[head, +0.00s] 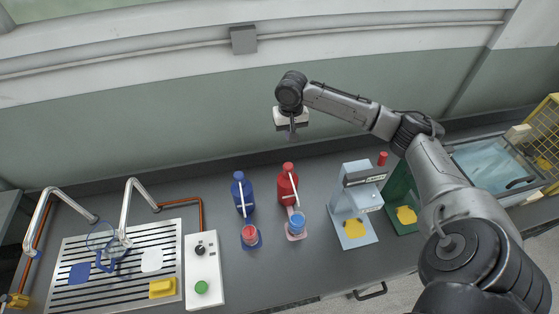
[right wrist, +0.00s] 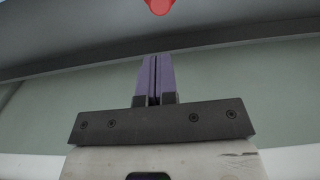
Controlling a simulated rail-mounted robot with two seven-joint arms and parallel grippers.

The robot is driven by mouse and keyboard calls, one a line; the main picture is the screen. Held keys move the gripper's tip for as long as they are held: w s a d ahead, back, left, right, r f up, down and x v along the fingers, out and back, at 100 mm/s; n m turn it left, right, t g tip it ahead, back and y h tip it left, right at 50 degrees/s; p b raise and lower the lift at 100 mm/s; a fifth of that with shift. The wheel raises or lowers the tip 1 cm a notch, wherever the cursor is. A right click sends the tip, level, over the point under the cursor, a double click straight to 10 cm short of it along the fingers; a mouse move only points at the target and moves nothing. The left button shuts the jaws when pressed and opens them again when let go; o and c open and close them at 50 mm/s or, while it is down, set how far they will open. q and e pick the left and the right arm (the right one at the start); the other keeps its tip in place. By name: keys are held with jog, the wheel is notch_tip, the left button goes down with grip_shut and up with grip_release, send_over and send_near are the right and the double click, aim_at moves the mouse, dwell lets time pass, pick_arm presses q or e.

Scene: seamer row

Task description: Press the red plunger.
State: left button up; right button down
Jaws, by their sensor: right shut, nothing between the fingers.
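Two red things could be the plunger. One is a red bottle (head: 288,187) with a rounded top and a thin white stick in front of it, standing upright at the back of the counter. The other is a short red cylinder (head: 383,158) at the top of the green machine (head: 399,190). My right gripper (head: 292,136) is above and behind the red bottle, apart from it. In the right wrist view its purple fingers (right wrist: 156,75) are together and empty. A red rounded end (right wrist: 160,5) shows beyond them, cut by the top edge. My left gripper is out of view.
A blue bottle (head: 240,193) stands left of the red one. Small red (head: 250,233) and blue (head: 297,222) cups are in front. A pale blue machine (head: 350,211) is to the right. A white control box (head: 202,270) and sink taps (head: 125,210) are left. The wall is behind.

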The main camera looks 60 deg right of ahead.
aim_at(288, 165)
jog(key=shift+f, duration=0.1)
notch_tip(288, 165, down, 13)
jog(key=shift+r+p, duration=0.15)
jog(key=shift+p, duration=0.3)
jog(key=shift+f, duration=0.6)
jog(key=shift+f, duration=0.15)
